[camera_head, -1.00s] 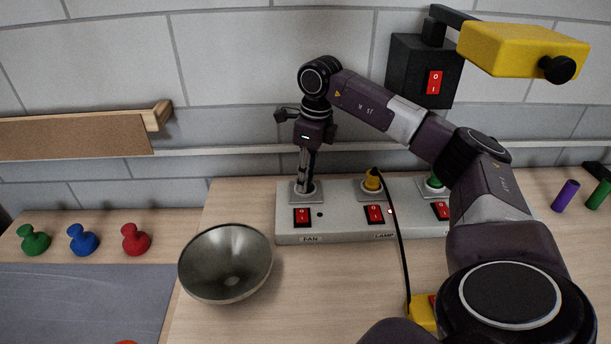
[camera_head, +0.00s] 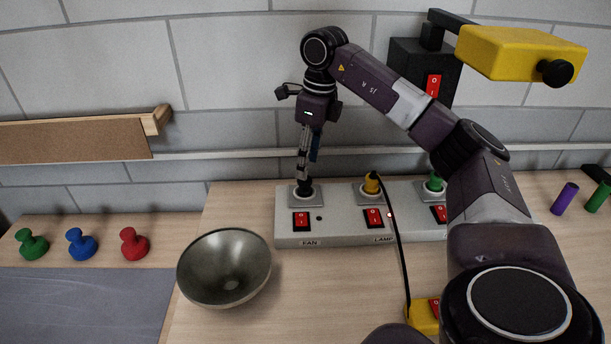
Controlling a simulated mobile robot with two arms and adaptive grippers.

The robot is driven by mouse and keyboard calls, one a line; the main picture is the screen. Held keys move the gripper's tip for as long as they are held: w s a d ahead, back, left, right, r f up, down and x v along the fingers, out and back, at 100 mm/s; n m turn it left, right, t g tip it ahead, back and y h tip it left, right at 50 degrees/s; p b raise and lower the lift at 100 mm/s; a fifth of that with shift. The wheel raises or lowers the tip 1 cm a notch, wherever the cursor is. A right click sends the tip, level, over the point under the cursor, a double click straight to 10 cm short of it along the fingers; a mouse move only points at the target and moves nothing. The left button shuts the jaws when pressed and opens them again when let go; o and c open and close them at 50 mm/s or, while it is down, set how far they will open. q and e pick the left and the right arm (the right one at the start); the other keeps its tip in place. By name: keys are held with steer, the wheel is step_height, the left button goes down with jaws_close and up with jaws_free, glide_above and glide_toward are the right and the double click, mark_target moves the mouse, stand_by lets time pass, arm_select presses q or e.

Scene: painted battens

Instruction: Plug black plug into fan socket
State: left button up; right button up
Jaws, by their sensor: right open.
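The grey power strip (camera_head: 345,235) lies on the table, with the socket plate (camera_head: 292,200) above the FAN label at its left end. A black plug (camera_head: 305,189) stands upright in the fan socket; how deep it sits is too small to tell. My right gripper (camera_head: 304,174) points down just above the plug, with its fingers open. Whether a fingertip still touches the plug I cannot tell. My left gripper is not in view.
A yellow plug (camera_head: 371,184) is in the LAMP socket and a green plug (camera_head: 434,182) is in the right socket. A metal bowl (camera_head: 225,267) stands front left of the strip. A black cable (camera_head: 400,250) runs forward from the yellow plug.

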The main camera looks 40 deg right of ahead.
steer(key=r, duration=0.5)
steer(key=shift+s+d+r, duration=0.15)
steer(key=shift+s, duration=0.15)
